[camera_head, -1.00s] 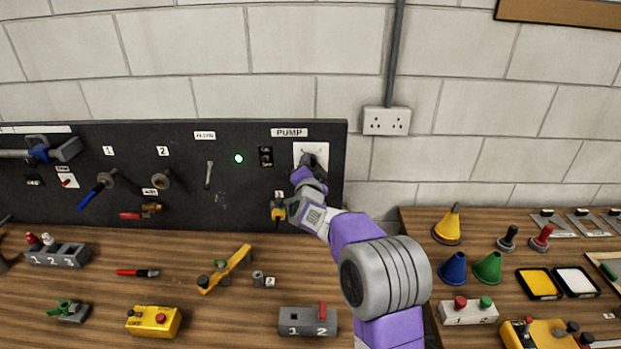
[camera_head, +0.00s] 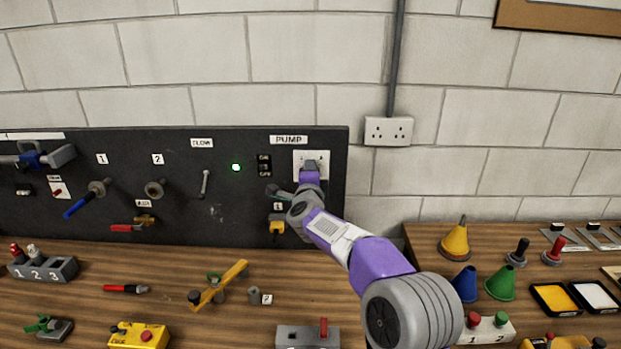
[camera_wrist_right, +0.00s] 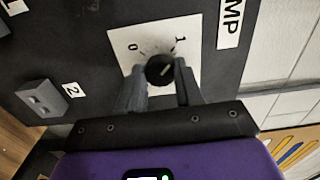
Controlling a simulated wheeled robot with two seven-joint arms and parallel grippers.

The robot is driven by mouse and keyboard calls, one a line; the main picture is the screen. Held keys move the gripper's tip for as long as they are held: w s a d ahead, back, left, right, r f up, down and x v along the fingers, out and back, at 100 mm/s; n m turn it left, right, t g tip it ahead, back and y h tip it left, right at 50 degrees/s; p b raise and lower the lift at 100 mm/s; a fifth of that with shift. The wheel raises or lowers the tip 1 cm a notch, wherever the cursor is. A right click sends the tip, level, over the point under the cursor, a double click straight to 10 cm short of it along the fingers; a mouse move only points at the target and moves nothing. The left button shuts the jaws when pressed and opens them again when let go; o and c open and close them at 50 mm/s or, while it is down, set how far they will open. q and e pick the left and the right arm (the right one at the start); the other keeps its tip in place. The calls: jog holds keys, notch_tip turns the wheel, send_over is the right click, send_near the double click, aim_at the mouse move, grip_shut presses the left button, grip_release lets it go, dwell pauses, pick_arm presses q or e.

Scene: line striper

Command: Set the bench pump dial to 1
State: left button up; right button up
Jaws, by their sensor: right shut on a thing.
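The pump dial is a round black knob (camera_wrist_right: 160,69) on a white plate (camera_wrist_right: 118,60) marked 0 and 1 in the right wrist view. A pale mark on the knob points up and right, toward the 1 side. My right gripper (camera_wrist_right: 160,84) has one grey finger on each side of the knob and is shut on it. In the head view, the plate (camera_head: 324,160) sits under the PUMP label (camera_head: 289,140), and my right gripper (camera_head: 310,166) covers most of the knob. My left gripper is not in view.
The black panel also carries an on/off switch (camera_head: 264,166), a green light (camera_head: 236,167), a lever (camera_head: 205,184) and a yellow plug (camera_head: 277,225) close to my right wrist. A wall socket (camera_head: 388,131) is right of the panel. The benches below hold several loose items.

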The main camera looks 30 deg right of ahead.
dwell(0.5)
jog(key=o, duration=1)
jog(key=shift+o, duration=0.2)
jog(key=v, duration=0.7)
jog(key=shift+s, duration=0.3)
jog(key=shift+a, duration=0.15)
